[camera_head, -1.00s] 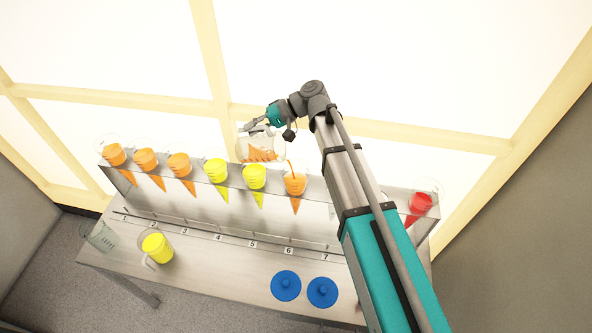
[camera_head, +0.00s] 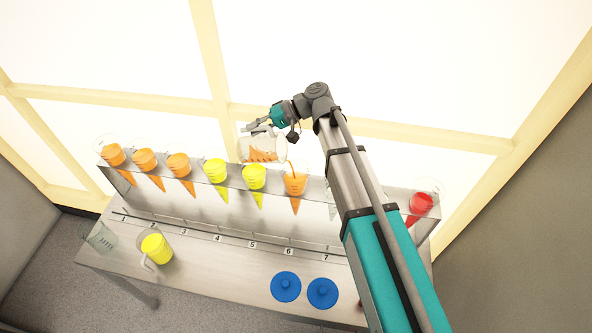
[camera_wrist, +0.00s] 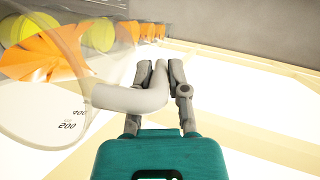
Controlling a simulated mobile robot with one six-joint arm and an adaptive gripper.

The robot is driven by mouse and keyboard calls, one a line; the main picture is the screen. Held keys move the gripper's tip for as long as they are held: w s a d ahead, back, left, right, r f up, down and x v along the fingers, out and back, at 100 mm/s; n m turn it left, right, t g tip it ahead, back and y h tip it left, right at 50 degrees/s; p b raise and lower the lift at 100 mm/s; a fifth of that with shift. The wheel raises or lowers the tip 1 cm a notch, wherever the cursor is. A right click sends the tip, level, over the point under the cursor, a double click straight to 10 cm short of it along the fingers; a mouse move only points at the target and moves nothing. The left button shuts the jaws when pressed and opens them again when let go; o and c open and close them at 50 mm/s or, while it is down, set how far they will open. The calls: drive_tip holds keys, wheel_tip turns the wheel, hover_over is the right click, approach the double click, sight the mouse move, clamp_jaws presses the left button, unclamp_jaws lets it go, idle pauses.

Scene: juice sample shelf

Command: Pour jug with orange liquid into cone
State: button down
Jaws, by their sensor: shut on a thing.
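My gripper (camera_head: 257,127) is shut on the handle of a clear jug (camera_head: 262,150) with orange liquid. The jug is tilted to the right above the shelf, and a thin orange stream runs from its lip into the orange cone (camera_head: 295,185) at place 6. That cone holds orange liquid. In the wrist view the pale handle (camera_wrist: 135,97) sits between the fingers (camera_wrist: 160,85), and the jug with its markings (camera_wrist: 60,120) fills the left side.
The shelf holds more orange cones (camera_head: 146,160) at left, two yellow cones (camera_head: 215,171) and a red cone (camera_head: 420,204) at right. A jug with yellow liquid (camera_head: 156,248), an empty-looking jug (camera_head: 101,238) and two blue lids (camera_head: 286,286) stand on the table (camera_head: 215,275).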

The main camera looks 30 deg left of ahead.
drive_tip(key=shift+s+a+r+h+p, duration=0.2)
drive_tip(key=shift+a+p, duration=0.2)
drive_tip(key=shift+p, duration=0.15)
drive_tip(key=shift+s+a+r+h+p, duration=0.1)
drive_tip(key=shift+a+r+p, duration=0.1)
drive_tip(key=shift+a+p, duration=0.3)
drive_tip(key=shift+s+a+m+t+h+p, duration=0.15)
drive_tip(key=shift+a+m+t+h+p, duration=0.15)
drive_tip(key=shift+a+t+h+p, duration=0.4)
drive_tip(key=shift+s+a+f+h+p, duration=0.1)
drive_tip(key=shift+a+f+h+p, duration=0.25)
drive_tip(key=shift+p, duration=0.3)
drive_tip(key=shift+d, duration=0.25)
drive_tip(key=shift+a+h, duration=0.3)
drive_tip(key=shift+h, duration=0.15)
